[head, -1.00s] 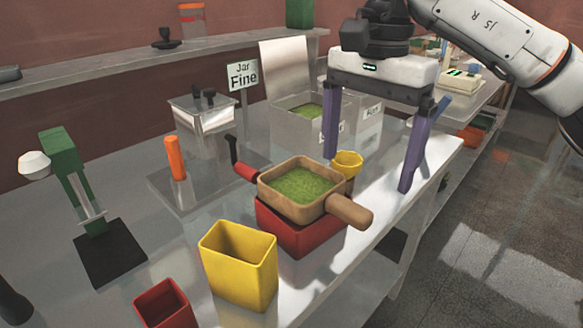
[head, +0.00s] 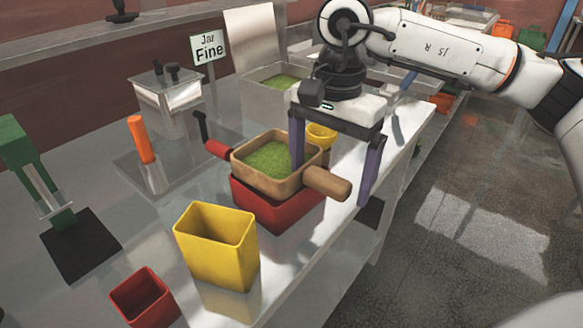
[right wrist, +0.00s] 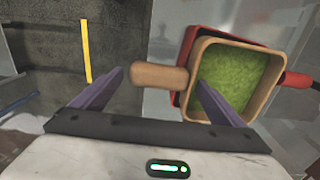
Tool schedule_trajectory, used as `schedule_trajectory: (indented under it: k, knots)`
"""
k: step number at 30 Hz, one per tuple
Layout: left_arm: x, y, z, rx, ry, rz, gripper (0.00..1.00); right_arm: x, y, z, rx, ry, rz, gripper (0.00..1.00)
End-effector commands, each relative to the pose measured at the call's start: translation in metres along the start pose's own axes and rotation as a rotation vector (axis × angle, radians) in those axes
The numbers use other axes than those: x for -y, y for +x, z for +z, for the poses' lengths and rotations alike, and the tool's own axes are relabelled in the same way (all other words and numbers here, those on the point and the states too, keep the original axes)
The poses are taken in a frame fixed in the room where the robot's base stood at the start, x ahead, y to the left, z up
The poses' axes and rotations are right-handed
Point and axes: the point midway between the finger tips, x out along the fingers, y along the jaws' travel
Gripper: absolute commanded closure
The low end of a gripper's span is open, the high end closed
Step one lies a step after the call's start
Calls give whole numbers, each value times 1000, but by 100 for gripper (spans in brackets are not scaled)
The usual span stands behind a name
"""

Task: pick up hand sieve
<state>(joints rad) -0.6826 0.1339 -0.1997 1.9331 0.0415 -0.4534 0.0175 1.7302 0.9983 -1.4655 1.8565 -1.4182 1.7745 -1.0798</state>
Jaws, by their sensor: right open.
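The hand sieve (head: 264,168) is a square tan frame holding green powder, with a thick tan handle (head: 328,184) pointing right. It rests on top of a red container (head: 275,210). My right gripper (head: 331,185) is open and empty, with its purple fingers on either side of the handle in the head view. In the right wrist view the handle (right wrist: 158,76) shows beyond and between the spread fingers (right wrist: 153,85), and one finger overlaps the sieve frame (right wrist: 238,82). I cannot tell whether any finger touches it. My left gripper is not in view.
A yellow bin (head: 217,247) and a small red bin (head: 144,297) stand in front. A yellow cup (head: 320,136) is behind the sieve. A metal jar (head: 169,92), an orange-handled tool (head: 141,140) and a green stand (head: 35,175) are to the left. The table's edge is close on the right.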

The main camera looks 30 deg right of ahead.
Motion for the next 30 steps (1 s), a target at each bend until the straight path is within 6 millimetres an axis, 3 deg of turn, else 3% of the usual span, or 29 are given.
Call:
schedule_trajectory:
  k: [6,15,23,30]
  knots:
    - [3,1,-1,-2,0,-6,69,0,1,0,0,0,0,9]
    - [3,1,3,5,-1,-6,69,0,0,0,0,0,0,58]
    - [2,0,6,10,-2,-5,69,1,-3,0,0,-1,-4,59]
    - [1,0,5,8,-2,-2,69,2,-42,1,0,-1,-7,59]
